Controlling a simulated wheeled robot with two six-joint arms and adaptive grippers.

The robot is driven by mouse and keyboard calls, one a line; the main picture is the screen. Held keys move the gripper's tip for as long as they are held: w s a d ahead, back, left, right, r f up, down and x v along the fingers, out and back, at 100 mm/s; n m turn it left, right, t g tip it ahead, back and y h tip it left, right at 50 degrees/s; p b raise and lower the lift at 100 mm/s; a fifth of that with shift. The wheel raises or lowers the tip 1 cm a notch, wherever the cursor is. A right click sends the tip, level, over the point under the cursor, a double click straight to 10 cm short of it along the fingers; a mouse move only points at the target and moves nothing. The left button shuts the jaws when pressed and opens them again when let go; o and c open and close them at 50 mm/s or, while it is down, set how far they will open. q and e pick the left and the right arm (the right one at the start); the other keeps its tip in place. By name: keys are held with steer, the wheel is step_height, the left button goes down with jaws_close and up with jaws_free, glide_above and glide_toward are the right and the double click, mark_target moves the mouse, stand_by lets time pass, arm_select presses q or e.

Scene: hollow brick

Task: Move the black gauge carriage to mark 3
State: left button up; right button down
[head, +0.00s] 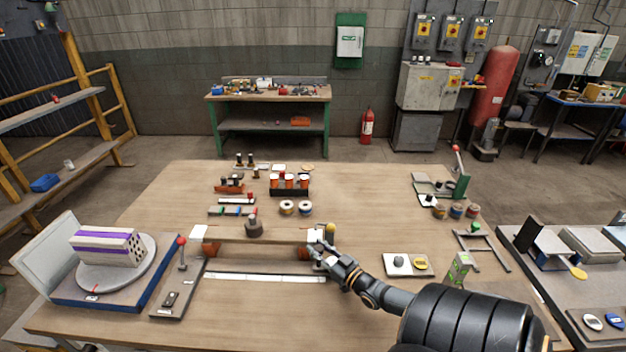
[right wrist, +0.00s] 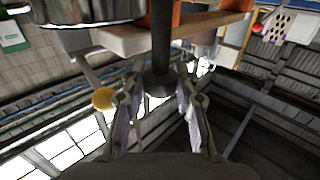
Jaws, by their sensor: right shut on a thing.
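My right gripper (head: 322,252) is at the right end of a raised pale beam (head: 285,236). In the right wrist view its fingers (right wrist: 160,92) are shut on a black post with a wide end, which I take to be the black gauge carriage (right wrist: 161,45). In the head view the gripper mostly hides the carriage. A long white scale strip (head: 265,277) lies in front of the beam; its marks are too small to read. My left gripper is out of view.
A dark weight (head: 254,228) sits on the beam, and a yellow ball (head: 330,228) stands beside the gripper. A red-knobbed lever (head: 182,253) and a turntable with a striped brick (head: 108,247) are at left.

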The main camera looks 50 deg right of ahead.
steer(key=shift+s+d+f, duration=0.1)
steer(key=c, duration=1)
jaws_free()
steer(key=shift+s+d, duration=0.1)
steer(key=shift+s, duration=0.05)
steer(key=s, duration=0.8)
steer(key=s+a, duration=0.1)
steer(key=s, duration=0.3)
